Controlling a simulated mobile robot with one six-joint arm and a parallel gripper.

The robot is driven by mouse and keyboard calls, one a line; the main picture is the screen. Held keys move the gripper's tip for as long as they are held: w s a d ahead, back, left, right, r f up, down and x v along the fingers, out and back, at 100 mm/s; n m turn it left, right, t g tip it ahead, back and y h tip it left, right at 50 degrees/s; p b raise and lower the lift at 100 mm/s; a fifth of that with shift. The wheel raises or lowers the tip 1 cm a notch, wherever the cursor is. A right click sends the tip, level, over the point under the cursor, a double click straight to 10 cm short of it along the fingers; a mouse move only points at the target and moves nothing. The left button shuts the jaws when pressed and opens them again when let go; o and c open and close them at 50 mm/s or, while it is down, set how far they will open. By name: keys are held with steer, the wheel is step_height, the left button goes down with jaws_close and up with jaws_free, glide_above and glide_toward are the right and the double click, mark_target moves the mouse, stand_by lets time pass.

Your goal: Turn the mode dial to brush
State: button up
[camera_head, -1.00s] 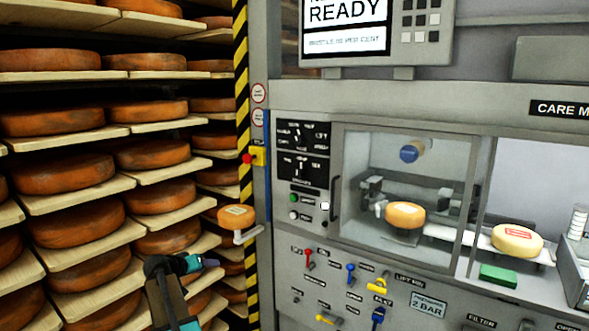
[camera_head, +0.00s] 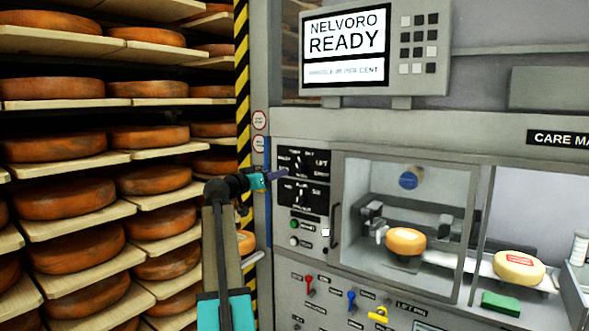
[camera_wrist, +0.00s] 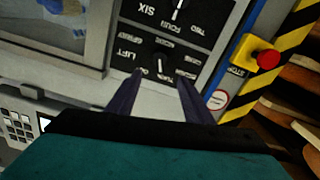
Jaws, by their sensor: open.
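The mode dial (camera_head: 297,164) is the upper knob on the black panel left of the glass window, with small labels around it; LIFT is readable, and I cannot make out BRUSH. In the wrist view the panel looks upside down, and the dial (camera_wrist: 161,60) has a pale pointer line whose direction is unclear. My gripper (camera_head: 284,174) is at the panel's left edge. In the wrist view its two dark fingers (camera_wrist: 158,80) are apart and empty, pointing at this dial. A gap to the dial seems to remain; contact cannot be told.
A second dial (camera_head: 302,194) sits just below. Green and white buttons (camera_head: 295,224) are under it. A red stop button (camera_wrist: 268,59) is beside the panel. Shelves of cheese wheels (camera_head: 75,200) fill the left. A cheese (camera_head: 405,241) sits behind the window.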

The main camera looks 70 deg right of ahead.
mark_target(297, 167)
steer(key=shift+d, duration=0.15)
steer(key=p+x, duration=0.4)
steer(key=x, duration=0.9)
steer(key=shift+d, duration=0.2)
